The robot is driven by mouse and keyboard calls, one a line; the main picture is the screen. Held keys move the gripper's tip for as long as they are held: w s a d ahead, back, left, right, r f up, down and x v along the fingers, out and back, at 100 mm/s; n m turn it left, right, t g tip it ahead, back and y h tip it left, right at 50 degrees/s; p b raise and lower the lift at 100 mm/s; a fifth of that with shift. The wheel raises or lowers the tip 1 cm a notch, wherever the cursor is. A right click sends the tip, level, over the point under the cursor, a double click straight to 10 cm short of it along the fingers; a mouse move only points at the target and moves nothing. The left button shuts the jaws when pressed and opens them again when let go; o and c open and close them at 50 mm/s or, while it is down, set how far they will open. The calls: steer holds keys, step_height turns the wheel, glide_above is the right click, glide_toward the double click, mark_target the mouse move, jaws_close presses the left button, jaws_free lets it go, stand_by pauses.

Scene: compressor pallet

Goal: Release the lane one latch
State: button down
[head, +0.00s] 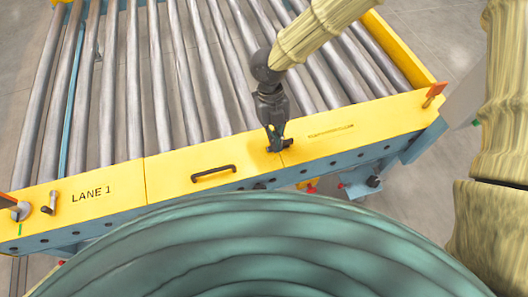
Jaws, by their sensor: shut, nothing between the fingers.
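The yellow front rail (110,200) of the roller conveyor carries the printed label LANE 1 (92,194) at its left end. Left of the label are a small brown-and-grey peg (51,202) and a round grey fitting (21,211) with an orange lever (8,198). One of these may be the lane one latch, but I cannot tell which. My gripper (277,149) is shut and empty, pointing down over the rail right of its middle, well to the right of the label. I cannot tell whether its fingertips touch the rail.
A black handle (213,173) is on the rail between my gripper and the label. Grey rollers (160,80), one line of them blue, fill the area behind. An orange tab (433,94) stands at the rail's right end. My green rounded body covers the bottom foreground.

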mark_target(274, 163)
steer(key=b+x, duration=0.1)
steer(key=x, duration=0.9)
steer(key=shift+s+f, duration=0.1)
steer(key=shift+f, duration=0.05)
steer(key=w, duration=0.1)
steer(key=w+a, duration=0.1)
steer(key=w, duration=0.1)
steer(key=shift+w+a, duration=0.1)
steer(key=shift+w, duration=0.35)
